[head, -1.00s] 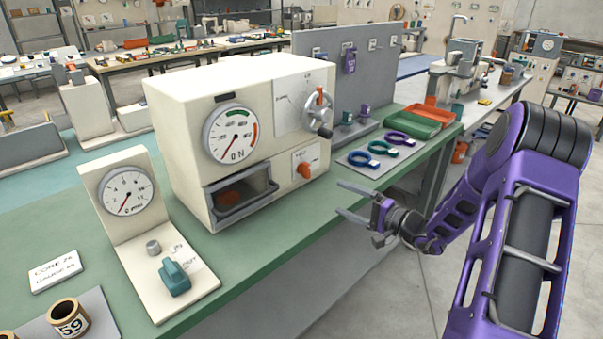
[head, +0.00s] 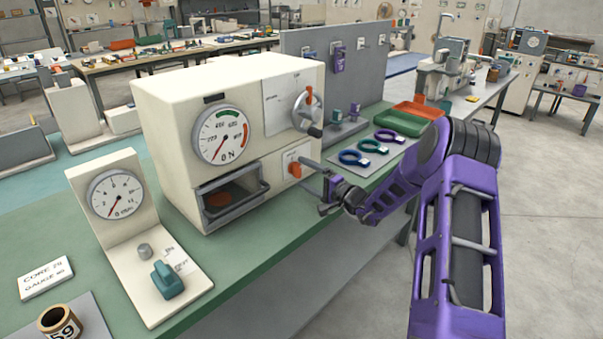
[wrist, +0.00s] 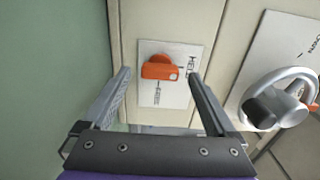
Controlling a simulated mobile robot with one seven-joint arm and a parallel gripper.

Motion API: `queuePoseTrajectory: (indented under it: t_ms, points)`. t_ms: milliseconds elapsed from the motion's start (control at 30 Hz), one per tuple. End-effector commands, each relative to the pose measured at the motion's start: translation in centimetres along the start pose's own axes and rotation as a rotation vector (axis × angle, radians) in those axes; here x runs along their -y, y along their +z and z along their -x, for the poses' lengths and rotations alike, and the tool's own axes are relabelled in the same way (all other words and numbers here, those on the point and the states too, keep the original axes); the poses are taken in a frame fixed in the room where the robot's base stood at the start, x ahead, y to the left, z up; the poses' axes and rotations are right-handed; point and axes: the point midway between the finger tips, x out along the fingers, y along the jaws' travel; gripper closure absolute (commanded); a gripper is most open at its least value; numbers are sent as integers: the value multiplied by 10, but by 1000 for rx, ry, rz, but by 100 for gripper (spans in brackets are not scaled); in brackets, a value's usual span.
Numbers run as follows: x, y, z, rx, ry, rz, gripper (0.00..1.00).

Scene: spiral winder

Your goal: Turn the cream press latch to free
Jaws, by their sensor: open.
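The latch of the cream press (head: 165,110) is an orange knob (head: 294,169) on a white plate, low on the press front at the right. In the wrist view the knob (wrist: 160,67) lies crosswise, its white-marked end toward the word HELD; the word FREE is on the plate below it. My gripper (head: 311,182) is open and empty in front of the latch. In the wrist view its fingers (wrist: 160,74) stand on either side of the knob, with gaps to both. I cannot tell how far the fingertips are from the plate.
A silver handwheel (head: 305,112) with a dark handle sits above the latch, and shows at the right in the wrist view (wrist: 280,98). A gauge stand (head: 118,195) with a teal switch is at the left. Several ring-shaped tools lie on a grey mat (head: 340,150) at the right.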

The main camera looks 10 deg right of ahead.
Motion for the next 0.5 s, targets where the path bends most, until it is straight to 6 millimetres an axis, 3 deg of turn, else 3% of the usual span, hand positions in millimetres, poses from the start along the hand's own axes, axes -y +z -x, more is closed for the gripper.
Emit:
queuePoseTrajectory:
  t_ms: [200,500]
  points:
    - [0,0,-17,1,0,1,7]
    - [0,0,-19,0,0,0,9]
